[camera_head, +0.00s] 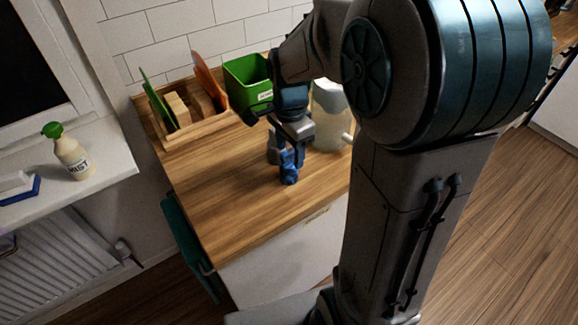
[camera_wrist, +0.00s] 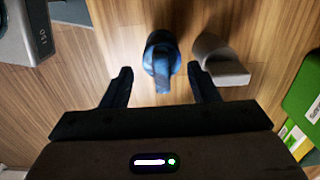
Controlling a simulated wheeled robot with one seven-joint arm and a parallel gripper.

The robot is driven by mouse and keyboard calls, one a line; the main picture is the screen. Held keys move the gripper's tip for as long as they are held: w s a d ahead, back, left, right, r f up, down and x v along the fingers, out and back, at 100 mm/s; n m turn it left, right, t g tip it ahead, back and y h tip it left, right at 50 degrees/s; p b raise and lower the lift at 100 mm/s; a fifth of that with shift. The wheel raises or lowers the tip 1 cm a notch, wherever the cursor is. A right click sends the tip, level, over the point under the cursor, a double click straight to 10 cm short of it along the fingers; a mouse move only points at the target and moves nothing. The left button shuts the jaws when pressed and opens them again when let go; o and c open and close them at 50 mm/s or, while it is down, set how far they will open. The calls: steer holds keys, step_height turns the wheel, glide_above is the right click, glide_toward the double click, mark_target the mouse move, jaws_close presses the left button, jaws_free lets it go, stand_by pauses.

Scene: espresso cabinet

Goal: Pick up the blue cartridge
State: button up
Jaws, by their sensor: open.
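The blue cartridge (camera_wrist: 161,62) stands on the wooden counter in the wrist view, between the lines of my two fingers and a little beyond their tips. My gripper (camera_wrist: 160,82) is open and empty, with a dark finger on either side. In the head view my gripper (camera_head: 291,150) is low over the counter at the blue cartridge (camera_head: 289,177), and its fingers partly cover it. I cannot tell whether the fingers touch the cartridge.
A grey piece (camera_wrist: 220,62) stands close to the right of the cartridge in the wrist view. A green bin (camera_head: 243,78), a wooden rack with boards (camera_head: 190,132) and a pale machine (camera_head: 330,130) stand around the counter (camera_head: 230,210). Its front left is clear.

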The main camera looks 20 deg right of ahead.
mark_target(289, 160)
step_height(289, 160, down, 4)
steer(key=shift+w+a, duration=0.1)
steer(key=c, duration=0.8)
